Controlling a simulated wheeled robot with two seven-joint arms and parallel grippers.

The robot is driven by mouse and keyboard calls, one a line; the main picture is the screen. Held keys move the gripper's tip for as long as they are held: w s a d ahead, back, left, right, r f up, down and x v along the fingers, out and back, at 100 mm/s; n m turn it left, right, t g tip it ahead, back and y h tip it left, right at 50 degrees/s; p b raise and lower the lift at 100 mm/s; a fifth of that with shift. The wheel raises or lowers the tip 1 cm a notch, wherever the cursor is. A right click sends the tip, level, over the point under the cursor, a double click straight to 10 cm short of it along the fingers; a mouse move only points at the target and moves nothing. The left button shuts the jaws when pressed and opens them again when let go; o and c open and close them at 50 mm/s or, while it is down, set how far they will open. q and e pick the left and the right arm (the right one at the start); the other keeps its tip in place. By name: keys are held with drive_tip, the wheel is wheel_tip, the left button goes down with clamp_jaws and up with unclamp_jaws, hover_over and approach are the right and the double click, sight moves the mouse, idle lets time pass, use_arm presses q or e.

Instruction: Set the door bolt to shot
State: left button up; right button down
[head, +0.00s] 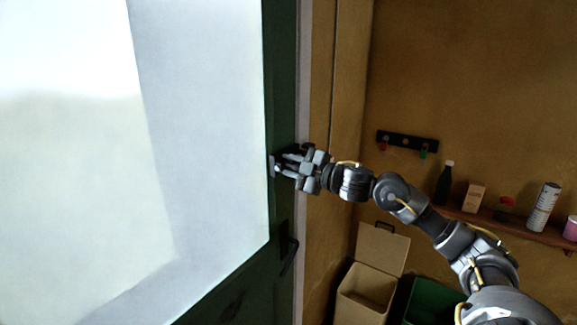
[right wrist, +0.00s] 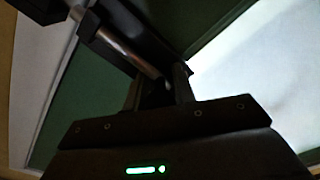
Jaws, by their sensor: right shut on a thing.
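A green door (head: 281,100) with a large pale glass pane (head: 200,120) fills the left of the head view. The door bolt (head: 277,164) sits at the door's edge, mostly hidden behind my right gripper (head: 287,163). In the right wrist view the bolt's metal rod (right wrist: 125,50) runs in a dark housing, and my right gripper's fingers (right wrist: 160,92) are shut on the bolt. Whether the rod reaches into the frame cannot be told. My left gripper is not in view.
A dark door handle (head: 289,256) is below the bolt. A hook rack (head: 407,143) hangs on the brown wall. A shelf (head: 480,217) holds a dark bottle (head: 445,184), a box and a can. A tan bin (head: 367,290) and a green bin (head: 432,300) stand below.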

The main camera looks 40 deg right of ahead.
drive_tip(key=shift+w+d, duration=0.3)
drive_tip(key=shift+d, duration=0.65)
drive_tip(key=shift+w+d, duration=0.3)
drive_tip(key=shift+d, duration=0.65)
drive_tip(key=c, duration=1.5)
unclamp_jaws()
drive_tip(key=shift+c, duration=0.2)
drive_tip(key=o, duration=0.4)
drive_tip(key=shift+d, duration=0.15)
drive_tip(key=shift+s, duration=0.1)
drive_tip(key=shift+b+v, duration=3.75)
drive_tip(key=shift+v, duration=1.6)
